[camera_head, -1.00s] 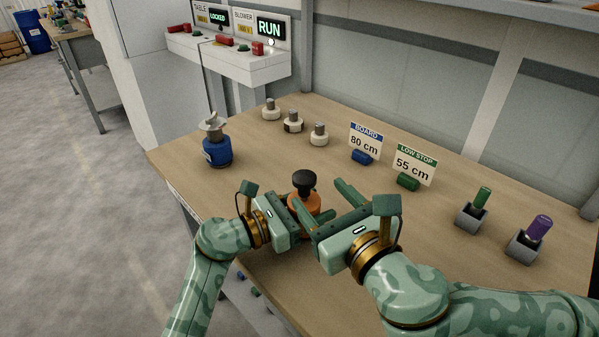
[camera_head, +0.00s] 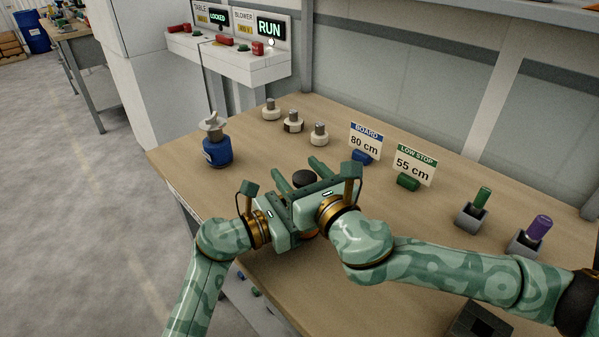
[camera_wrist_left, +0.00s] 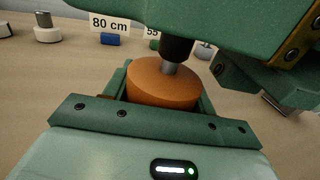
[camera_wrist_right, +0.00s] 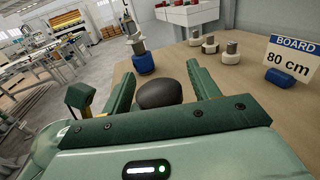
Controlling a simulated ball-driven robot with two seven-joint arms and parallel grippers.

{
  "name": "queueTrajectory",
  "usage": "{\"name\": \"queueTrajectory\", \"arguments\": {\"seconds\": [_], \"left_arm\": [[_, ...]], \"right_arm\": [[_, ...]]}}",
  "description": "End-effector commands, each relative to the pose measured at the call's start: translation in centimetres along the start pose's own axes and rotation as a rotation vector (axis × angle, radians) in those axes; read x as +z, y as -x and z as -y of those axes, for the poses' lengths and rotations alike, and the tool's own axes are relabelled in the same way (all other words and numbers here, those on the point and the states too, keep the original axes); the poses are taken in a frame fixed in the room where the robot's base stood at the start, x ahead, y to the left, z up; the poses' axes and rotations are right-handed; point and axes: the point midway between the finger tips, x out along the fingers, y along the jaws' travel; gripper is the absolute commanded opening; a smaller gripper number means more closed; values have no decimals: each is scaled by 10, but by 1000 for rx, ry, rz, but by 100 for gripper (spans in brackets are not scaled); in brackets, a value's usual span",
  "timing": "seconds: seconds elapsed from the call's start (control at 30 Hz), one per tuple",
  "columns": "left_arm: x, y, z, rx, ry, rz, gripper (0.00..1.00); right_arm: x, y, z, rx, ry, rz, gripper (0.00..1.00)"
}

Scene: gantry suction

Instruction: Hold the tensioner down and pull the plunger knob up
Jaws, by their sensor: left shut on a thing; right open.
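The tensioner is an orange round body (camera_wrist_left: 165,84) with a metal stem and a black plunger knob on top. In the left wrist view my left gripper (camera_wrist_left: 160,95) is shut on the orange body, a finger on each side. In the head view the black knob (camera_head: 304,178) shows just beyond my grippers, and the body is mostly hidden by them. My right gripper (camera_wrist_right: 160,85) is open, with the black knob (camera_wrist_right: 160,94) between its fingers near the palm; a gap shows on each side. My left gripper in the head view (camera_head: 290,215) is partly covered by the right.
A blue pot with a metal top (camera_head: 217,150) stands at the left. Several white knobs (camera_head: 293,123) stand behind. Two signs, BOARD (camera_head: 364,143) and LOW STOP (camera_head: 414,165), stand right of them. Green (camera_head: 481,197) and purple (camera_head: 538,228) handled holders stand at the right.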

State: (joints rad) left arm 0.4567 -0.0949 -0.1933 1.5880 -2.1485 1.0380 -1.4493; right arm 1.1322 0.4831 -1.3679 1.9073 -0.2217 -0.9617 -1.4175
Motion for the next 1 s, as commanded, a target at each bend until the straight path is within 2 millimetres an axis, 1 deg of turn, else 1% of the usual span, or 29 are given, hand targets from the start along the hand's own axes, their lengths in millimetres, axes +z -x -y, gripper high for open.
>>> {"name": "queueTrajectory", "arguments": {"seconds": [0.2,0.23,0.43,0.47,0.53,0.7,0.77,1.0], "left_arm": [[0,0,0,1,-1,0,6],[0,0,0,1,-1,0,6],[0,0,0,1,-1,0,6],[0,0,0,1,-1,0,6],[0,0,0,1,-1,0,6],[0,0,-1,2,-1,-1,6],[0,0,-1,2,-1,-1,6],[-2,1,-1,3,0,-3,6]], "right_arm": [[0,-1,0,0,0,0,60],[0,-1,0,-1,0,0,58],[0,0,0,-1,1,0,2],[0,0,0,-1,1,0,0],[3,-1,1,-2,1,1,0],[27,-1,1,-2,-1,4,0],[32,-1,1,-2,0,4,0],[35,-1,1,-3,1,6,0]]}}
